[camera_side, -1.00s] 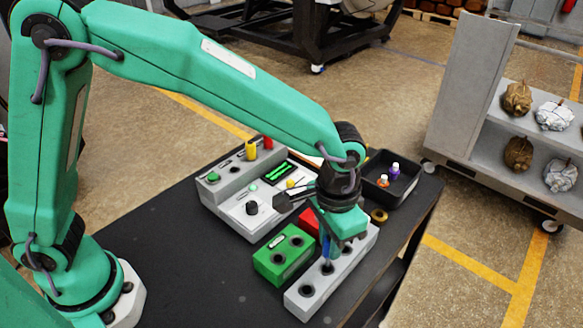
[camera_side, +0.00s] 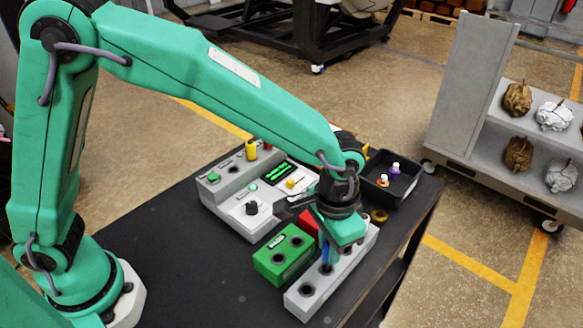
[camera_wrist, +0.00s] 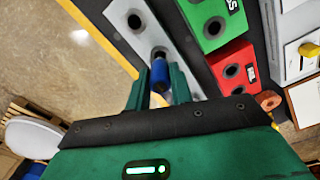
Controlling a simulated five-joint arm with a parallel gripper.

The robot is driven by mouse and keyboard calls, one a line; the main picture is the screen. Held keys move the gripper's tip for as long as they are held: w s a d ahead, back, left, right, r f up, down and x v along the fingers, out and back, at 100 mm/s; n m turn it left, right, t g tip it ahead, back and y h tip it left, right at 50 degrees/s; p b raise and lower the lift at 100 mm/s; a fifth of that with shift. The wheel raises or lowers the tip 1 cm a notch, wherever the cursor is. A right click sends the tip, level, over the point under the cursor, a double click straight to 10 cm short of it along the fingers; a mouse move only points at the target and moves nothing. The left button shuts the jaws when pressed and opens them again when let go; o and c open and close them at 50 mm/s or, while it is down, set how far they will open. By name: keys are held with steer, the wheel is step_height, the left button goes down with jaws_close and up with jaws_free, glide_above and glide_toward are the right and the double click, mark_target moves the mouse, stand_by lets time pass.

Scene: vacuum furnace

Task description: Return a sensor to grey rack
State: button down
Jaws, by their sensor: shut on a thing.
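A blue sensor (camera_side: 325,253) stands upright between the fingers of my gripper (camera_side: 329,258). The grey rack (camera_side: 313,292) lies below, a long block with a row of round holes. The sensor's lower end is at one of its middle holes; how deep it sits I cannot tell. In the wrist view, my gripper (camera_wrist: 160,85) is shut on the blue sensor (camera_wrist: 159,72), which lines up with a hole of the grey rack (camera_wrist: 146,36). Another hole nearer the rack's end shows empty. My gripper hides part of the rack in the side view.
A green rack (camera_side: 284,254) and a red rack (camera_side: 308,221) stand left of the grey rack. A grey control console (camera_side: 227,207) is behind them. A black tray (camera_side: 409,192) with small coloured items is at the back right. The front left of the table (camera_side: 200,275) is clear.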

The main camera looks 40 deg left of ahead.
steer(key=shift+f, duration=1.7)
stand_by(1.5)
steer(key=c, duration=0.7)
jaws_free()
steer(key=shift+c, duration=0.2)
steer(key=shift+r, duration=0.2)
steer(key=shift+r, duration=2.8)
steer(key=shift+a+r, duration=0.1)
